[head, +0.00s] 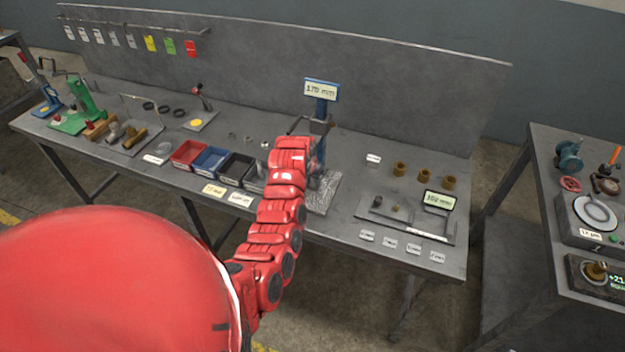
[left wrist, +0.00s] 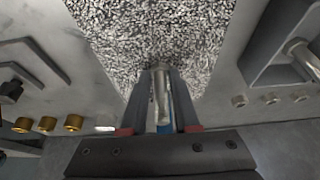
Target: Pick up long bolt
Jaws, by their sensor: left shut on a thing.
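A silvery long bolt (left wrist: 162,98) stands between the fingers of my left gripper (left wrist: 161,76) in the left wrist view. The fingers are shut on it, and its lower part runs down toward the palm. A speckled granite plate (left wrist: 150,35) fills the view beyond the fingertips. In the head view my red left arm reaches over the bench, and its wrist hides the bolt and most of the gripper. The granite plate (head: 322,192) shows there just right of the arm, below the blue stand with the "170 mm" display (head: 321,90). My right gripper is not in view.
Red (head: 188,153), blue (head: 209,160) and black (head: 236,167) bins line the bench's front edge, left of my arm. A metal bin (left wrist: 262,62) holding a bolt shows in the wrist view. Right of the plate are brass cylinders (head: 424,175) and a tray (head: 385,214) with a "102 mm" display.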

